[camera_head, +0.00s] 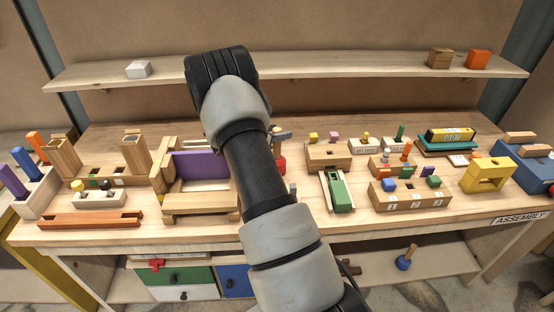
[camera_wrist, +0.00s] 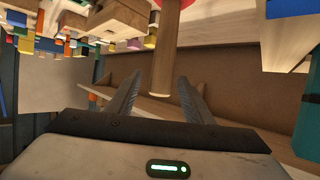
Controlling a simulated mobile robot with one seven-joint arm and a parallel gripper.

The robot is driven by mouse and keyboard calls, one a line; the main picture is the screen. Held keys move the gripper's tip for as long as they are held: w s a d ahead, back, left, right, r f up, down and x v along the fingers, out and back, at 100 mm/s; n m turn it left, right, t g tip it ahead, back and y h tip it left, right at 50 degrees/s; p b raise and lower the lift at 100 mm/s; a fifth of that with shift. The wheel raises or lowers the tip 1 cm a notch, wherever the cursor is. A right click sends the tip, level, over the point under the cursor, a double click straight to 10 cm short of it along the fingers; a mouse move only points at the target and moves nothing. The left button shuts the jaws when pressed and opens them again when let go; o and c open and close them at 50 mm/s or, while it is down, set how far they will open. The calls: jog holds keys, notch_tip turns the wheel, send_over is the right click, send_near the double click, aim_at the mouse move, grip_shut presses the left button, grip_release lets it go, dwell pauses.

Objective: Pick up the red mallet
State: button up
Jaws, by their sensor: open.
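The red mallet shows in the wrist view as a pale wooden handle (camera_wrist: 162,70) with part of a red head (camera_wrist: 172,4) at the top edge. My gripper (camera_wrist: 160,84) is open, and the handle's free end appears between its two fingertips. I cannot tell whether either finger touches the handle. In the head view, a red piece (camera_head: 281,165) that looks like the mallet head peeks out just right of my arm on the table.
A purple panel in a wooden frame (camera_head: 200,165) stands left of my arm. A green piece in a wooden holder (camera_head: 339,191) stands to the right. Several blocks and fixtures crowd the table. A wooden shelf (camera_head: 300,68) runs behind. A blue mallet (camera_head: 404,262) stands on the lower shelf.

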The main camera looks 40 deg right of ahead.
grip_shut()
jog(key=shift+r, duration=0.15)
